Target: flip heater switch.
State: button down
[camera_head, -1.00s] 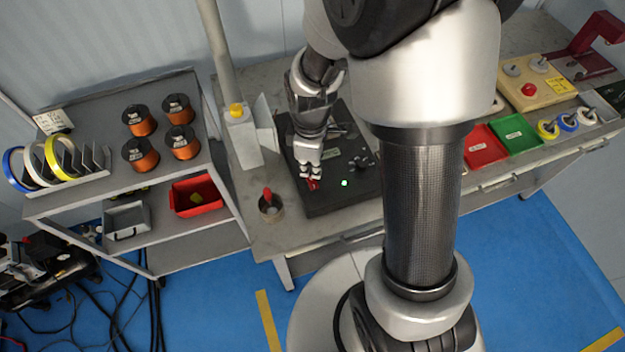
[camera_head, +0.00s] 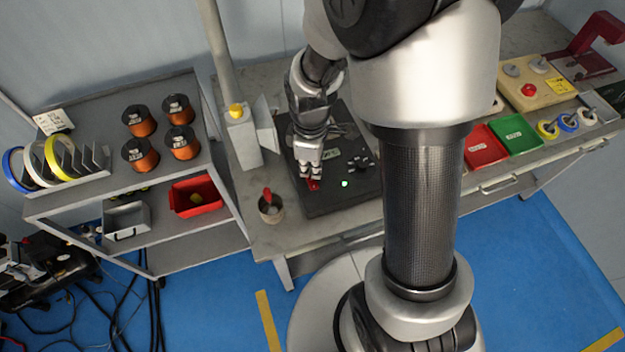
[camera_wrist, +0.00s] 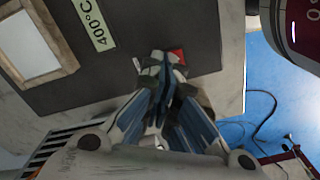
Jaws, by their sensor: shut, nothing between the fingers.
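The heater is a dark flat box on the bench, and its top (camera_head: 318,203) shows in the head view. A small red switch (camera_head: 313,185) sits near its front left, with a lit green lamp (camera_head: 344,184) to the right. My gripper (camera_head: 312,176) is shut and empty, fingertips down at the switch; I cannot tell whether they touch it. In the wrist view, part of the red switch (camera_wrist: 179,56) shows just beyond my fingertips (camera_wrist: 165,62), which hide the rest. A "400°C" label (camera_wrist: 91,22) lies on the heater top (camera_wrist: 125,60).
A pot with a red-handled tool (camera_head: 270,207) stands left of the heater. A grey post with a yellow button (camera_head: 240,135) stands behind left. Red (camera_head: 484,147) and green (camera_head: 515,135) trays lie right of my arm. A shelf with copper spools (camera_head: 139,154) is at left.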

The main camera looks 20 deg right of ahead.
jog(key=shift+f+b, duration=0.8)
jog(key=shift+f, duration=0.3)
dwell(0.3)
jog(key=shift+r, duration=0.1)
notch_tip(320, 180, up, 7)
jog(key=p, duration=0.6)
dwell(0.7)
notch_tip(320, 180, up, 6)
jog(key=m+t, duration=0.1)
jog(key=m, duration=0.1)
send_over(312, 181)
jog(key=s+r+m+t, duration=0.3)
jog(key=s+r+m, duration=0.7)
jog(key=s+r, duration=0.4)
jog(key=shift+r+t, duration=0.3)
jog(key=shift+r, duration=0.45)
jog(key=shift+s, duration=0.1)
